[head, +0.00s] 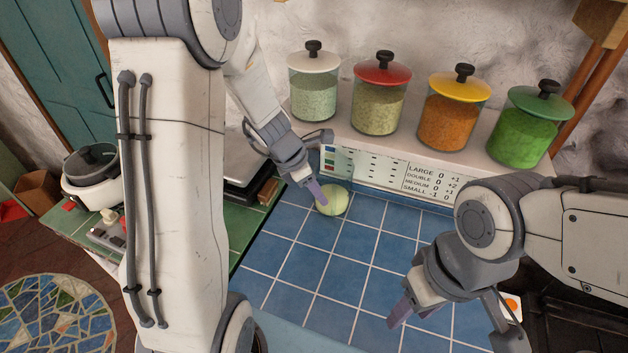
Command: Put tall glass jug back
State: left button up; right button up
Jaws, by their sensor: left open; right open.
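My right gripper (412,312) is open and appears empty, low over the front right of the counter.
Lidded glass jars stand on a ledge: white-lidded (315,92), red-lidded (379,103), yellow-lidded (449,122) and green-lidded (522,138). A score panel (430,181) is below. A white pot (88,180) stands left. The middle tiles are clear.

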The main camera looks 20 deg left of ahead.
pick_arm(q)
jog(key=s+d+r+m+g, duration=0.3)
jog(key=s+d+r+m, duration=0.4)
jog(key=s+d+m, duration=0.65)
jog(key=s+r+m+y, duration=0.1)
jog(key=s+m+y, duration=0.1)
jog(key=s+m, duration=0.9)
jog(key=m, duration=0.9)
jog(key=shift+r+y, duration=0.4)
jog(key=shift+d, duration=0.1)
jog(key=shift+f+b, duration=0.65)
jog(key=shift+f, duration=0.05)
